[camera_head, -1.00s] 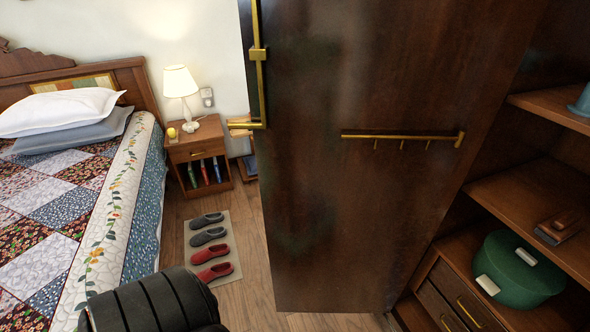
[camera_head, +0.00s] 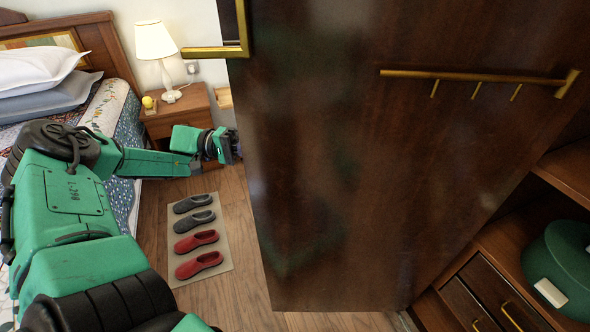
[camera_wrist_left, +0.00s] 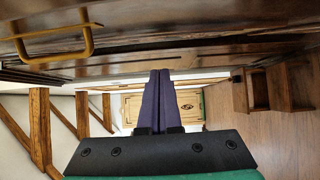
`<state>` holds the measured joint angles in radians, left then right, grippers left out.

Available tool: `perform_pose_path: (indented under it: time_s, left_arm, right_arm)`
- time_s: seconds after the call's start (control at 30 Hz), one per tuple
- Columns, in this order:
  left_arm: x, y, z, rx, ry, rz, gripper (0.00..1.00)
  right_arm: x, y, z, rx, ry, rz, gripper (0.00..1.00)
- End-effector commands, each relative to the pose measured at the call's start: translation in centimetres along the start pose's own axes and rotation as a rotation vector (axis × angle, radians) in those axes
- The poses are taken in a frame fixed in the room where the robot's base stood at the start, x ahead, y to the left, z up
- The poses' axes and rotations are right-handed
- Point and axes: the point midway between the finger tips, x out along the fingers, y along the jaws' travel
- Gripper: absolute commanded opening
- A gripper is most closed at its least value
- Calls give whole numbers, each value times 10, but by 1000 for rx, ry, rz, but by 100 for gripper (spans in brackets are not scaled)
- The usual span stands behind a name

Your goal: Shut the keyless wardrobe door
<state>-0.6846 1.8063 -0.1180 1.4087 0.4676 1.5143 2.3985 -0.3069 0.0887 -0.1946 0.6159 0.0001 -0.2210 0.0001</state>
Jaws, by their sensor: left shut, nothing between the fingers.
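The wardrobe door (camera_head: 320,190) is dark wood and stands wide open in the head view, with a brass rail and hooks on the face toward me. A brass bar handle (camera_head: 243,30) sits at its left edge. My left gripper (camera_head: 236,150) is at the door's left edge, its tips partly hidden there. In the left wrist view its purple fingers (camera_wrist_left: 160,78) are shut together and empty, beside the door face (camera_wrist_left: 210,35) and below a brass handle (camera_wrist_left: 88,40). I cannot tell whether they touch the door. My right gripper is out of view.
A nightstand (camera_head: 178,115) with a lamp (camera_head: 155,45), and a bed, stand at the left. Slippers lie on a mat (camera_head: 220,258) on the floor.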

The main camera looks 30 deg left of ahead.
Motion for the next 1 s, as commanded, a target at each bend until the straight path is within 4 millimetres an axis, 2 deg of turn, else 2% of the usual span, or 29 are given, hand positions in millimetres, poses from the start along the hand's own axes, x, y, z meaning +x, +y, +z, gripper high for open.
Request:
perform_pose_path:
  time_s: [0.3,0.33,0.37,0.5,0.73,1.0]
  left_arm:
    - [69,2,2,-1,-1,-2,0]
    - [68,10,9,-2,3,1,0]
    - [69,11,14,-1,5,2,0]
    - [73,6,32,1,4,-1,0]
    - [75,-1,39,3,4,-4,0]
    - [74,0,40,3,9,-3,0]
  right_arm:
    - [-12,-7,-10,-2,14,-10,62]
    - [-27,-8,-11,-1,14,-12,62]
    - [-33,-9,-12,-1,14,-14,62]
    - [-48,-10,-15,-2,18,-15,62]
    - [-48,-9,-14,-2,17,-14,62]
    - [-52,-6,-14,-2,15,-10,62]
